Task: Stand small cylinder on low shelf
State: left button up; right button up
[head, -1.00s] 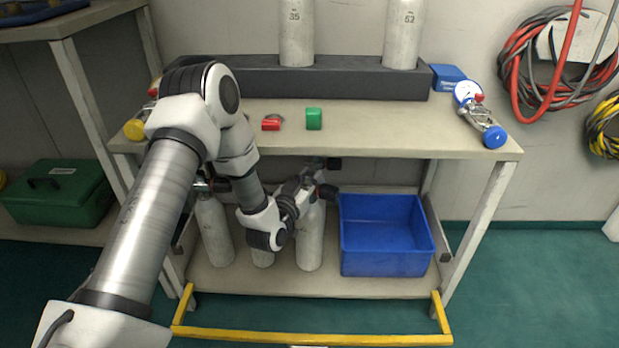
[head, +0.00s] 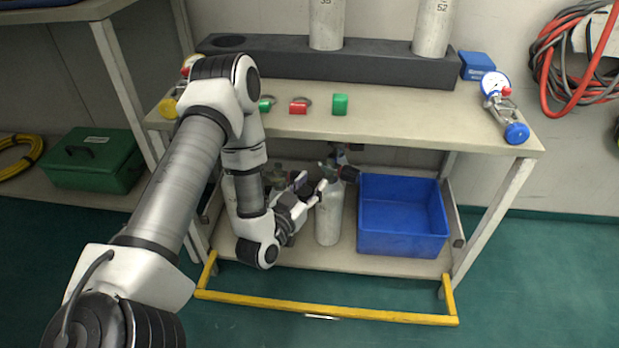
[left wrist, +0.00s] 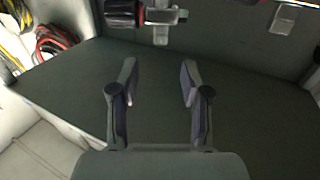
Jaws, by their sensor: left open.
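A small pale grey cylinder (head: 328,218) stands upright on the low shelf (head: 318,257), just left of the blue bin. Its dark valve shows at its top, under the table top. My left gripper (head: 312,184) is open beside the cylinder's upper part, on its left; I cannot tell whether it touches. In the left wrist view the open fingers (left wrist: 159,85) have nothing between them. A valve fitting (left wrist: 150,15) shows beyond them at the top edge. My left arm hides much of the shelf's left part. My right gripper is not in view.
A blue bin (head: 402,218) fills the low shelf's right side. A yellow rail (head: 325,308) runs along the front. The table top (head: 400,125) overhangs the shelf. It carries a black rack (head: 385,72) with two large cylinders, and a gauge assembly (head: 500,100).

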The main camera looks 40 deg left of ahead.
pick_arm(q)
jog(key=s+d+f+m+g+h, duration=0.1)
jog(key=s+d+f+g+h, duration=0.3)
jog(key=d+f, duration=0.45)
jog(key=s+d+f+g, duration=0.1)
jog(key=s+f+g, duration=0.3)
jog(key=s, duration=0.3)
jog(key=s+d+f+g, duration=0.1)
jog(key=s+f+g, duration=0.3)
jog(key=s, duration=0.4)
jog(key=s+d+f+g+y, duration=0.1)
jog(key=s+d+f+g, duration=0.1)
jog(key=s+f+g, duration=0.2)
jog(key=s+g, duration=0.2)
jog(key=s, duration=0.1)
jog(key=shift+s, duration=0.2)
